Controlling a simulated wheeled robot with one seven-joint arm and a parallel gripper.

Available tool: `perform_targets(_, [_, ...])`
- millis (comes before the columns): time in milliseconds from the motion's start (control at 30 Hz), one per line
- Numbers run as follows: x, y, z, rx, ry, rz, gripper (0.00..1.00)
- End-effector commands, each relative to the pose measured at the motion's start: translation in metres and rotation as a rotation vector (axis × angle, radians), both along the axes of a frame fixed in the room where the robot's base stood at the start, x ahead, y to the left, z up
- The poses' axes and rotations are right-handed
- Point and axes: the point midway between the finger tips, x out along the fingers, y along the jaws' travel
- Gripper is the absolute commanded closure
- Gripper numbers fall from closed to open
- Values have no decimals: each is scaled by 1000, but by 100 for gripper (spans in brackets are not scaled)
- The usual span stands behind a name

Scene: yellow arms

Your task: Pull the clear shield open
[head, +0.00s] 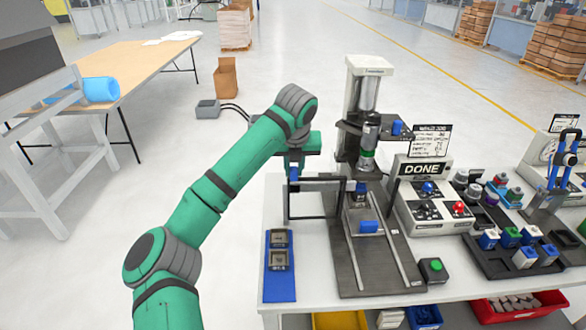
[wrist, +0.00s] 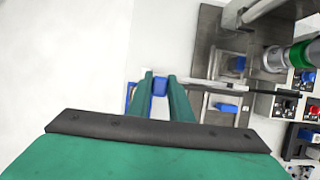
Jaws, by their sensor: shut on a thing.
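The clear shield (head: 316,200) is a see-through panel with a dark frame. It stands out to the left of the press (head: 368,110), over the table's left part. Its dark top edge (wrist: 255,90) shows in the wrist view, running right from my gripper. A blue handle (wrist: 160,87) is at the shield's left end. My gripper (head: 293,168) is shut on this handle; in the wrist view its green fingers (wrist: 160,80) stand on either side of it. The press's base plate (head: 395,262) carries a slide with a blue block (head: 369,227), uncovered in front.
A blue mat (head: 280,290) with two grey parts lies at the front left.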

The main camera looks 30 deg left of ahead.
Motion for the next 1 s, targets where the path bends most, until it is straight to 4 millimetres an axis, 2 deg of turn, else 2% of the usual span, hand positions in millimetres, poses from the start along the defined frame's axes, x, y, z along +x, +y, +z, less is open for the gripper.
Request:
perform_targets(33, [0,0,2,1,-4,0,100])
perform_targets(67, [1,0,2,1,-4,0,74])
perform_targets(100, [1,0,2,1,-4,0,65])
perform_targets(133, [1,0,2,1,-4,0,62])
perform_targets(400, [0,1,1,1,-2,1,62])
perform_targets(533, [-2,0,8,1,-3,2,62])
perform_targets(667, [-8,-4,25,1,-4,1,62])
perform_targets(1000, [-28,-16,82,2,-4,1,62])
